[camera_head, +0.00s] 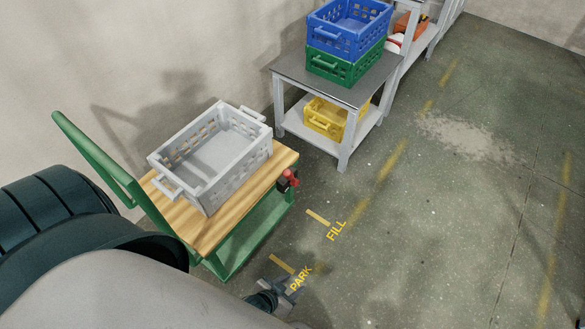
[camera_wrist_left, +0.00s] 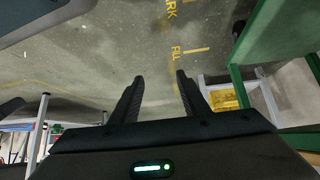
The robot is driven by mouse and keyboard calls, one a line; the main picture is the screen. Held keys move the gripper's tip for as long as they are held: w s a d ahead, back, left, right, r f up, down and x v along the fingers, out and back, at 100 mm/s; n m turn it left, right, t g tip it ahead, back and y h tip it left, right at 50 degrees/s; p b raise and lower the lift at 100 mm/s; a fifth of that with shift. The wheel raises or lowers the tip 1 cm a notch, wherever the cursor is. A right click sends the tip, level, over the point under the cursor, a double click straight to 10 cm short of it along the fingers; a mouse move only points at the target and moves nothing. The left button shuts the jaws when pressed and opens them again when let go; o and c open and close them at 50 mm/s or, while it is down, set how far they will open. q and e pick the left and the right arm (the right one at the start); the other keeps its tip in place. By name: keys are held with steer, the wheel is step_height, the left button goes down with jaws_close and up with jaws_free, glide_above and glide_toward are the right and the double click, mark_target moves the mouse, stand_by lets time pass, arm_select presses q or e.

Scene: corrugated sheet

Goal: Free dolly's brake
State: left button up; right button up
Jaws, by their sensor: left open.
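The dolly (camera_head: 225,225) has a green frame, a wooden deck and a green push handle (camera_head: 95,150). A small red and black part (camera_head: 289,180), which looks like the brake, sits at the deck's right edge. Its exact setting is too small to tell. My left gripper (camera_head: 277,297) is low over the floor near the PARK mark, in front of the dolly and apart from the red part. In the left wrist view its two black fingers (camera_wrist_left: 158,84) are spread with nothing between them. Green dolly frame (camera_wrist_left: 285,40) shows at right there. My right gripper is not in view.
A grey slotted crate (camera_head: 215,150) stands on the dolly. A grey table (camera_head: 285,70) behind holds blue (camera_head: 347,30) and green (camera_head: 345,66) crates, with a yellow crate (camera_head: 325,118) on its lower shelf. A wall runs along the left. The floor at right is clear.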

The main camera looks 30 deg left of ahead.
arm_select(q)
steer(key=w+a+r+n+t+y+b, duration=0.1)
steer(key=w+a+r+t+b, duration=0.1)
steer(key=w+b, duration=0.15)
steer(key=w+a+r+n+t+b, duration=0.1)
steer(key=w+a+r+b, duration=0.1)
steer(key=w+a+b, duration=0.15)
steer(key=n+t+y+b, duration=0.35)
steer(key=t+b, duration=0.25)
steer(key=b, duration=0.6)
glide_toward(291, 177)
steer(key=s+a, duration=0.1)
steer(key=s, duration=0.2)
steer(key=shift+r+m, duration=0.3)
steer(key=shift+m, duration=0.15)
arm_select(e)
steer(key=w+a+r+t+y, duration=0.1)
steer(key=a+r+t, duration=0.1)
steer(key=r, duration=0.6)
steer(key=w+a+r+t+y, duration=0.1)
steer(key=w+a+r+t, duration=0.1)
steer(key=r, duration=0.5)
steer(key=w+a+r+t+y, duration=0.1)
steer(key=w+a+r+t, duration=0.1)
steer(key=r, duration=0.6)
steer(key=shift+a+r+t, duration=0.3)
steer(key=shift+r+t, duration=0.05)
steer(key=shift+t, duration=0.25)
